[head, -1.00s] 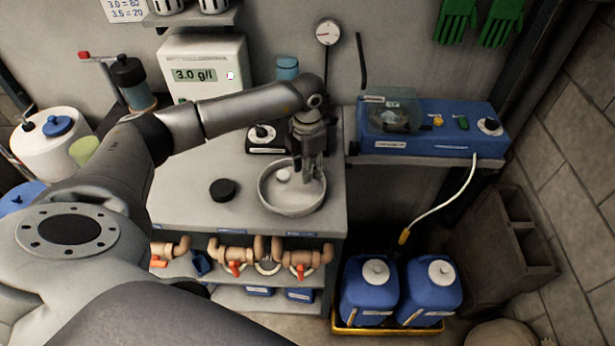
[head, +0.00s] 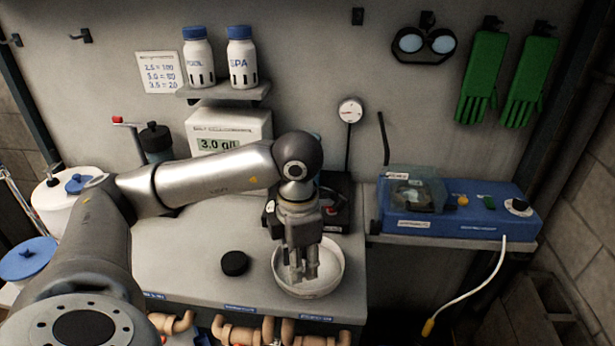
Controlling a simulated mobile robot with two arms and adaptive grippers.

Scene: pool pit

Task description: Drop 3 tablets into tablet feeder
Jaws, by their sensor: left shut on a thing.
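My left gripper (head: 303,272) points down into a shallow white bowl (head: 334,268) on the grey bench. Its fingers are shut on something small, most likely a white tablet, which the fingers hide. No loose tablet shows clearly in the bowl. No part is plainly labelled as the tablet feeder, and I cannot tell which thing it is. A white tub with a blue lid (head: 80,184) stands at the left. My right gripper is not in view.
A round black cap (head: 235,263) lies left of the bowl. A black device (head: 336,212) stands behind the gripper. A blue unit with a clear cover (head: 460,212) sits on the right shelf. A white meter (head: 228,132) is behind my arm.

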